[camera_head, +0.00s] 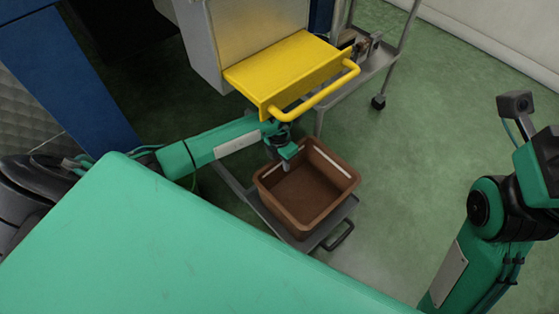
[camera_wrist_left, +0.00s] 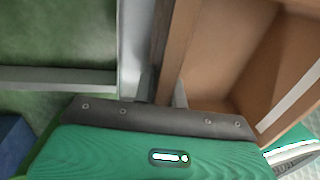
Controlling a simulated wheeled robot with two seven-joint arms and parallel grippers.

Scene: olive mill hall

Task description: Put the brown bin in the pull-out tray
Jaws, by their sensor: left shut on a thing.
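The brown bin (camera_head: 314,222) is open-topped and empty, in the middle of the head view. My left gripper (camera_head: 286,160) is shut on its rim at the upper left side. In the left wrist view the bin (camera_wrist_left: 220,60) fills the right side, its wall between my fingers. A low grey tray (camera_head: 330,229) with a dark handle (camera_head: 339,237) lies under the bin, mostly hidden by it. I cannot tell whether the bin touches the tray. My right arm is at the right edge; its gripper is not in view.
A yellow shelf (camera_head: 283,68) with a yellow bar handle (camera_head: 318,92) juts from the grey machine just above my left wrist. A metal wheeled trolley (camera_head: 372,70) stands behind it. The green floor (camera_head: 410,150) to the right is clear.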

